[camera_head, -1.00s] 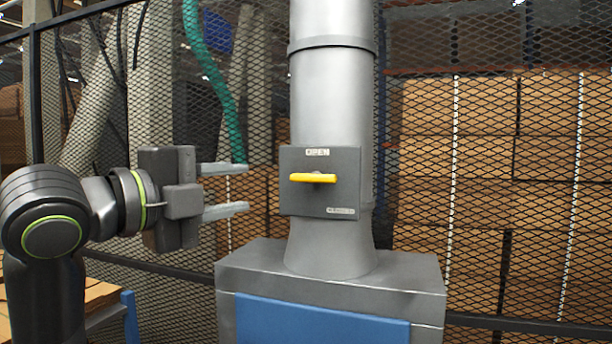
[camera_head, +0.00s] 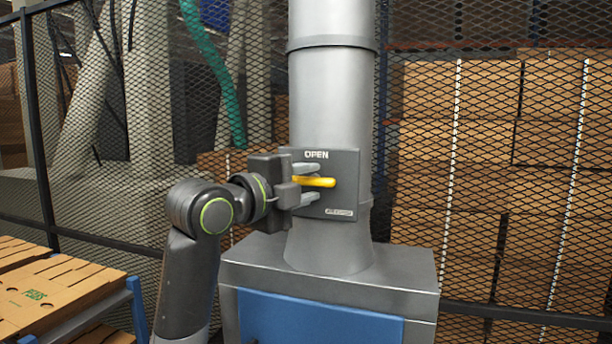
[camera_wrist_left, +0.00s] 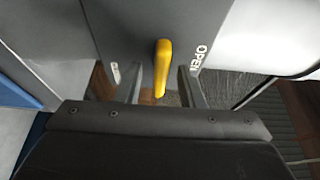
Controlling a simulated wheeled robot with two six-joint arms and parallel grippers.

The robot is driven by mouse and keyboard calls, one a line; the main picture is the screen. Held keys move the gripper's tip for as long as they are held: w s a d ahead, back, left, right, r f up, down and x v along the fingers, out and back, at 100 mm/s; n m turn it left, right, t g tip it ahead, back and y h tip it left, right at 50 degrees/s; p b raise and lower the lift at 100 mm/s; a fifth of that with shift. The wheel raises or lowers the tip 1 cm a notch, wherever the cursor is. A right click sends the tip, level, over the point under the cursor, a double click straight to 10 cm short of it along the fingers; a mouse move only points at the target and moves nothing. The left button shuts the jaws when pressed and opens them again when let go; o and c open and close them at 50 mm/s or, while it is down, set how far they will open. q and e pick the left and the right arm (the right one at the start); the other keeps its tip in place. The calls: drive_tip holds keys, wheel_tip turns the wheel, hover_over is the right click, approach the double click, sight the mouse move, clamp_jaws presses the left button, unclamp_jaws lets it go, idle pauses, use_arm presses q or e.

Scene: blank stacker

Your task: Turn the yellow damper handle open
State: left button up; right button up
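The yellow damper handle (camera_head: 318,182) lies about level on a dark grey plate (camera_head: 345,165) on the vertical metal duct. The plate has OPEN lettered at its top and a small label at its bottom. My left gripper (camera_head: 308,183) is open, one finger above and one below the handle's left part. In the left wrist view, the handle (camera_wrist_left: 161,68) runs between the two spread fingers (camera_wrist_left: 162,85), with a gap visible on both sides. The gripper body hides the plate's left edge in the head view. My right gripper is not in view.
The duct (camera_head: 332,100) stands on a grey cabinet (camera_head: 400,275) with a blue front. A wire mesh fence (camera_head: 500,130) is behind, with stacked boxes beyond it. Flat cardboard (camera_head: 45,295) lies on a blue-framed stand at the lower left.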

use_arm(q)
clamp_jaws()
